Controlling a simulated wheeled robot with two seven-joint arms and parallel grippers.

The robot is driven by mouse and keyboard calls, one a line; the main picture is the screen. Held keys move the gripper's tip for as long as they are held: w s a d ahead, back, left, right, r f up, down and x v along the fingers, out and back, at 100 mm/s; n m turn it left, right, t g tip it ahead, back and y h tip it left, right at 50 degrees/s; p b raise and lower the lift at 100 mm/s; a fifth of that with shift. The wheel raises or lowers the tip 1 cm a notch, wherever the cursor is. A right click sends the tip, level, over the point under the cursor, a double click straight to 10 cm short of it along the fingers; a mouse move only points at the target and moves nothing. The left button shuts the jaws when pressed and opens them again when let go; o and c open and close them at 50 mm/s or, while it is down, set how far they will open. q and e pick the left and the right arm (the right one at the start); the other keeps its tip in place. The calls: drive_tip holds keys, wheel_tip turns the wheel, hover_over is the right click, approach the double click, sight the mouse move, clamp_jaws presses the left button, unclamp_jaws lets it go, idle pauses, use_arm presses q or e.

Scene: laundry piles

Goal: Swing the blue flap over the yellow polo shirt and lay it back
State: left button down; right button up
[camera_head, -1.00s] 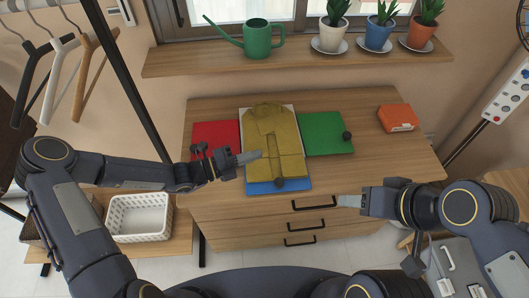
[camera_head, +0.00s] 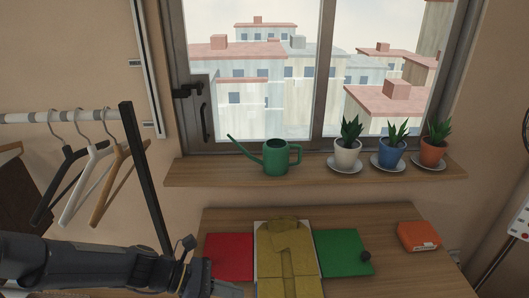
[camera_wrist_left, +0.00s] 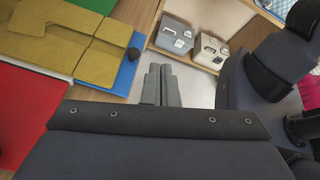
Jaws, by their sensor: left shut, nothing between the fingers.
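The yellow polo shirt (camera_head: 286,262) lies folded on the folding board on the table, collar toward the window; its near end is cut off in the head view. In the left wrist view the shirt (camera_wrist_left: 65,45) lies at upper left, with the blue flap (camera_wrist_left: 126,72) flat at its end, bearing a dark knob (camera_wrist_left: 134,54). The blue flap is outside the head view. My left gripper (camera_head: 232,290), at the bottom edge of the head view, is below the red flap. In the wrist view its fingers (camera_wrist_left: 161,72) are together and empty, apart from the blue flap. My right gripper is outside the head view.
The red flap (camera_head: 229,256) and green flap (camera_head: 340,252) lie open flat either side of the shirt. An orange box (camera_head: 418,236) sits at the table's right. A shelf (camera_head: 310,174) holds a green watering can (camera_head: 276,157) and potted plants. Hangers (camera_head: 90,185) hang at left.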

use_arm(q)
drive_tip(key=s+a+r+m+t+y, duration=0.2)
drive_tip(key=s+a+m, duration=0.4)
drive_tip(key=m, duration=0.4)
drive_tip(key=s+a+r+m+t+y, duration=0.3)
drive_tip(key=s+a+r+m+y, duration=0.2)
drive_tip(key=m, duration=0.5)
drive_tip(key=s+a+y, duration=0.2)
drive_tip(key=s, duration=0.1)
drive_tip(key=shift+s+r, duration=0.3)
drive_tip(key=shift+s, duration=0.1)
drive_tip(key=shift+a, duration=0.1)
